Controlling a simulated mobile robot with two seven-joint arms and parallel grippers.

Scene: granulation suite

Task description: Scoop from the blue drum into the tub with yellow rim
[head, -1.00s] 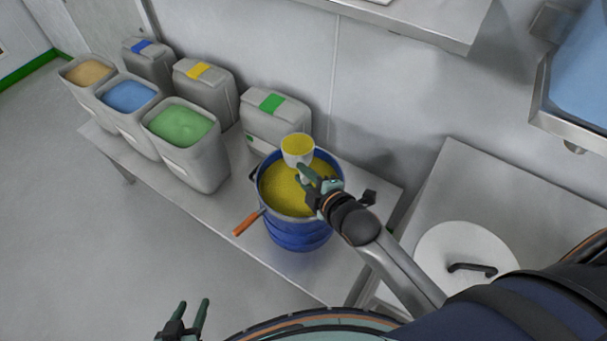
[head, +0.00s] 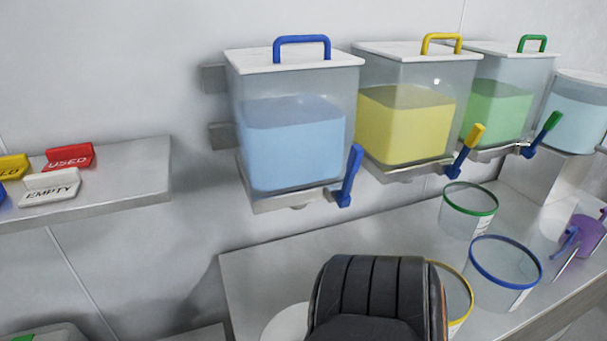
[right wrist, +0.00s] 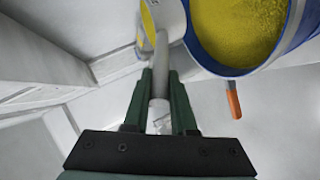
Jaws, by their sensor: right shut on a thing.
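In the right wrist view my right gripper (right wrist: 161,76) is shut on the handle of a pale scoop (right wrist: 172,20). Yellow material shows in the scoop's cup at the top edge, where the cup is partly cut off. The blue drum (right wrist: 297,28), holding yellow granules (right wrist: 236,30), is beside the scoop at the upper right. The tub with yellow rim (head: 459,296) stands on the bench in the head view, its left part hidden behind a dark part of my arm. The left gripper is out of view.
A blue-rimmed tub (head: 505,272) and a green-rimmed tub (head: 468,212) stand near the yellow-rimmed one. Hoppers with blue (head: 293,140), yellow (head: 405,125) and green (head: 497,112) contents hang above. A sign shelf (head: 125,180) is left. An orange handle (right wrist: 234,104) shows by the drum.

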